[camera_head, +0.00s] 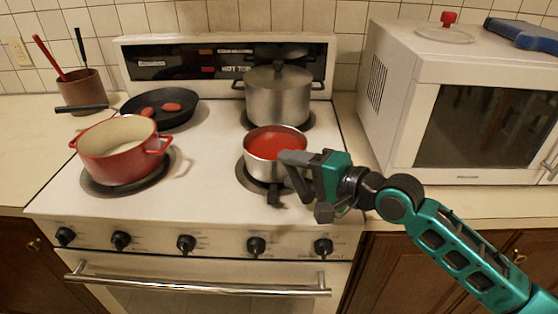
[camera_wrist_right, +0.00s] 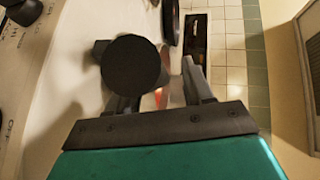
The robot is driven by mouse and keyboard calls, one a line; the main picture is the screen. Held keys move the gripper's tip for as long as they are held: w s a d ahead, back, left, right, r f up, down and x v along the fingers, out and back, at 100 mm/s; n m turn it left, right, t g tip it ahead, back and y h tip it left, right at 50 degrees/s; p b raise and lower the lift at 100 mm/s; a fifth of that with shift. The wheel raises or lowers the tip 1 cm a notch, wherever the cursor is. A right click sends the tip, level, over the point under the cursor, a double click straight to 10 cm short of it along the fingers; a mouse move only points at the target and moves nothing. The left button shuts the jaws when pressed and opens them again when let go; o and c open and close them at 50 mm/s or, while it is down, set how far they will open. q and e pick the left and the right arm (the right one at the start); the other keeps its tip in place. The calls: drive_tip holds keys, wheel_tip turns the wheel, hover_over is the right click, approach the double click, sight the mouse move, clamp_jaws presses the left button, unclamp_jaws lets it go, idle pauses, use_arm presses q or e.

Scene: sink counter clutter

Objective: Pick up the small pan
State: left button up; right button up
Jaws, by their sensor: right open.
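The small pan (camera_head: 258,172) is a silver saucepan with red sauce in it, standing on the front right burner. Its short dark handle (camera_head: 277,197) points toward the stove's front edge, partly beside my gripper. My right gripper (camera_head: 296,174) is open at the pan's right front side, with one finger over the rim area and the other lower near the handle. In the right wrist view, a round black end (camera_wrist_right: 135,65), likely the handle's, shows close up and overlaps the left finger. I cannot tell whether the fingers touch the pan. My left gripper is not in view.
A lidded steel pot (camera_head: 278,100) stands behind the pan. A red pot (camera_head: 120,155) is on the front left burner, and a black frying pan (camera_head: 165,112) is behind it. A white microwave (camera_head: 400,100) stands right. Control knobs (camera_head: 257,246) line the stove front.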

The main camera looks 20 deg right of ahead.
drive_tip(key=shift+w+a+f, duration=0.1)
drive_tip(key=shift+w+a, duration=0.15)
drive_tip(key=shift+w, duration=0.05)
clamp_jaws()
idle(0.3)
